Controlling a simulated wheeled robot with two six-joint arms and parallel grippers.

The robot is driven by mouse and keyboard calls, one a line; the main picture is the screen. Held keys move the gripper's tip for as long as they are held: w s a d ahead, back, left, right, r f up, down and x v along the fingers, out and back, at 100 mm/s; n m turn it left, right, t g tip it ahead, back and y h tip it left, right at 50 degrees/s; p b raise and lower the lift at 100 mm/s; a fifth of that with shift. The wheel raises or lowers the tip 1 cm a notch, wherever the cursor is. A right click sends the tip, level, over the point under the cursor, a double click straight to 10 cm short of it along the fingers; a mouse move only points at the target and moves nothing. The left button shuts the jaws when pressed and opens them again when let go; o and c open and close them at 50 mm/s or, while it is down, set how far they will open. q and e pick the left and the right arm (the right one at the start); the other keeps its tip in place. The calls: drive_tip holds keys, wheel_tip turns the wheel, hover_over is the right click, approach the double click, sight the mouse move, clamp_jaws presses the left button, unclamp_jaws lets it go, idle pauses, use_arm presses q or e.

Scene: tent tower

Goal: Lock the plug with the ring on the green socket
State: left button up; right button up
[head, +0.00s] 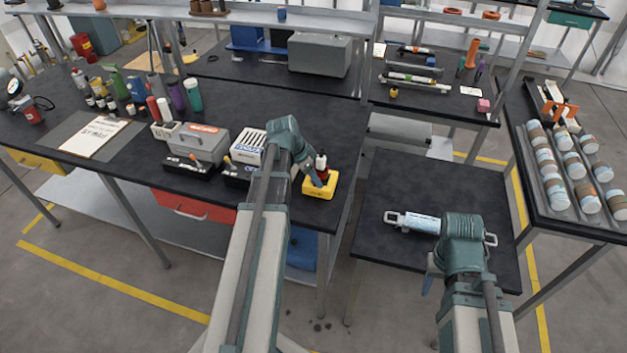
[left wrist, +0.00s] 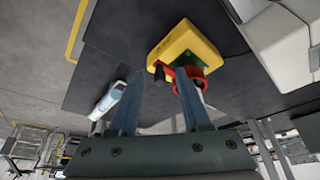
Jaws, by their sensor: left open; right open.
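A yellow base (head: 329,188) stands at the right front corner of the long dark table. The left wrist view shows the yellow base (left wrist: 186,42) carrying a green socket (left wrist: 204,62) with a red ring (left wrist: 192,82) around it. A short dark piece (left wrist: 160,76) sticks out beside the ring. My left gripper (head: 318,179) is open at the base. Its two blue fingers (left wrist: 160,82) reach toward the ring, and the right one overlaps it; contact cannot be told. The plug is mostly hidden; a red and dark top (head: 321,161) shows. My right gripper (head: 428,284) is open and empty, largely hidden by its arm.
A white and light-blue cylinder with end handles (head: 412,222) lies on the lower dark table (head: 390,180) near my right arm. A white slotted box (head: 248,146) and a grey box (head: 200,146) stand left of the yellow base. A rack of jars (head: 562,170) is at far right.

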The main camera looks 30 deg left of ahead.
use_arm(q)
clamp_jaws()
drive_tip(key=shift+d, duration=0.15)
drive_tip(key=w+d+n+y, duration=0.2)
drive_tip(key=w+n+y, duration=0.1)
drive_tip(key=n, duration=0.6)
drive_tip(key=w+d+n+g+y, duration=0.1)
drive_tip(key=w+d+n+y, duration=0.2)
drive_tip(key=n, duration=0.5)
drive_tip(key=shift+w+n, duration=0.4)
drive_tip(key=shift+w, duration=0.45)
idle(0.3)
